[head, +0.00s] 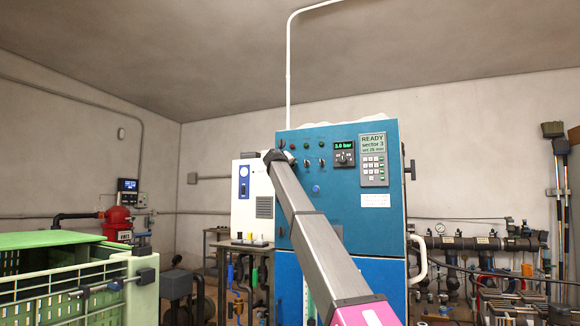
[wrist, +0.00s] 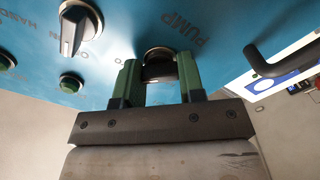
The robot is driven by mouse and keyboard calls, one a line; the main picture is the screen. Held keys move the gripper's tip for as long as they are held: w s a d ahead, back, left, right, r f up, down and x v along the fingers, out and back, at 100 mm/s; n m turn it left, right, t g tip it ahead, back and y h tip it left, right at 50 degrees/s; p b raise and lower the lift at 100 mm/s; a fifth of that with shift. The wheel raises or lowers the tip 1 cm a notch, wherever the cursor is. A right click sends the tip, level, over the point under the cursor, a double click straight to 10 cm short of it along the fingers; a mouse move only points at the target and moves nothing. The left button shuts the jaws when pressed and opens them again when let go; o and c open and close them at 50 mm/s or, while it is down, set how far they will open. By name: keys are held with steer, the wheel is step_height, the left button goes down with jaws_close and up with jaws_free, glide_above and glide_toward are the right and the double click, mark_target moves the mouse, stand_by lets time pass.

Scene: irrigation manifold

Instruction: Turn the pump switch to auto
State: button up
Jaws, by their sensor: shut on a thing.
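The pump switch (wrist: 158,69) is a dark round knob in a metal ring on the blue panel, beside the printed word PUMP in the wrist view. My gripper (wrist: 158,82) has its two green fingers on either side of it and is shut on it. The fingers hide part of the knob, and I cannot read its pointer or its position marks. In the head view my arm reaches the upper left of the blue cabinet (head: 345,210), and the arm's end hides the switch there.
Another selector knob (wrist: 80,28) and green buttons (wrist: 72,82) sit near my gripper. A black handle (wrist: 283,62) juts out at the right of the wrist view. A pressure display (head: 344,154) and keypad (head: 374,172) are on the cabinet. A green crate (head: 70,275) stands at left.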

steer(key=o, duration=0.9)
steer(key=shift+o, duration=0.2)
steer(key=v, duration=1)
steer(key=shift+s, duration=0.35)
steer(key=shift+a, duration=0.15)
